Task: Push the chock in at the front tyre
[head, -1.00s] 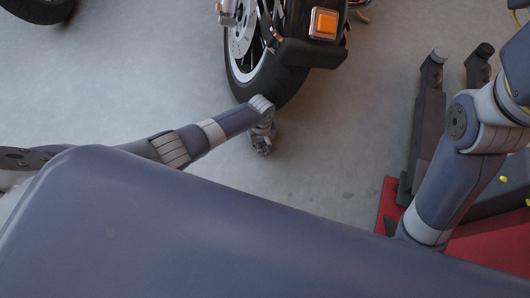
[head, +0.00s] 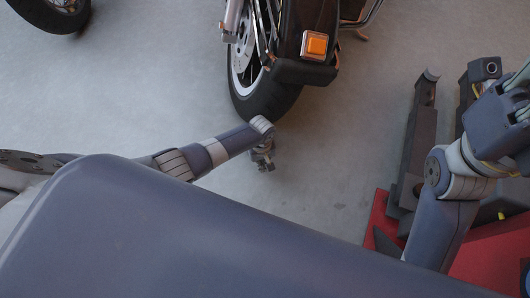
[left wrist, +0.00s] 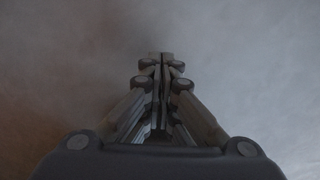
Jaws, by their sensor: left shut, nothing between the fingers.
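A black motorcycle tyre (head: 262,100) with a spoked wheel stands on the grey floor at the top centre of the head view. I cannot tell from its fender and orange lamp whether it is the front one. My left gripper (head: 265,163) points down just below the tyre in the picture, with a gap between them. In the left wrist view its fingers (left wrist: 160,62) are together with nothing between them, over blurred bare floor. I cannot make out a chock in either view; it may be hidden or out of frame. My right gripper is not seen, only its arm at the right.
A red platform (head: 385,215) with dark metal bars (head: 415,140) stands at the right, near my right arm. Another wheel (head: 50,10) shows at the top left. The floor between the tyre and the bars is clear. My own body covers the bottom.

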